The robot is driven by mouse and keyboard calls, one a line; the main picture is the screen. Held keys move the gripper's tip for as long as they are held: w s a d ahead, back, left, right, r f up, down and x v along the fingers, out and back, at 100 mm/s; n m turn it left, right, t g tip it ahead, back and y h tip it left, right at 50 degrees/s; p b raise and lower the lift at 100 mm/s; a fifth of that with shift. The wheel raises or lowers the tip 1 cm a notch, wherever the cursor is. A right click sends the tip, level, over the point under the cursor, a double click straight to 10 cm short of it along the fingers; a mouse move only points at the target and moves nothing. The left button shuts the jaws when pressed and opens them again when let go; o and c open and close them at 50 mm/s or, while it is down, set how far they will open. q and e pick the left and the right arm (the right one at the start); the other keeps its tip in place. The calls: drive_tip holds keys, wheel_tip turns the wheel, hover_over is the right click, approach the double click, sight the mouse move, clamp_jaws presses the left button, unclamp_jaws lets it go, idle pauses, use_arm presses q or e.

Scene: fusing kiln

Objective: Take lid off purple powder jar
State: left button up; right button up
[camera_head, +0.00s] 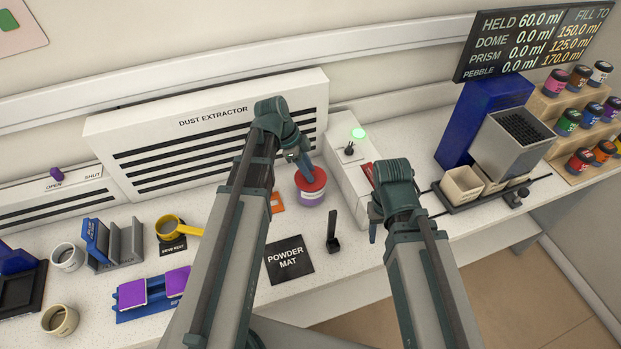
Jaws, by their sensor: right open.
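A wide jar with a lavender body and pale label (312,198) stands on the bench in front of the dust extractor. Its red lid (314,184) is on it. My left gripper (301,165) points down at the back of the lid and overlaps it in the view; I cannot tell whether it touches. Its fingers are too small and partly hidden to show whether they are open. My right gripper (374,234) is open and empty, right of the jar and apart from it, partly hidden behind its own arm.
The powder mat (289,262) and a small black stand (333,240) lie in front of the jar. The dust extractor (215,130) is behind. A white box with a green light (358,133) stands right. A yellow-handled sieve (172,228) rests left.

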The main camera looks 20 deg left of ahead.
use_arm(q)
clamp_jaws()
drive_tip(key=shift+r, duration=0.2)
wheel_tip(320, 180, up, 10)
drive_tip(key=p, duration=1)
drive_tip(key=shift+f, duration=0.15)
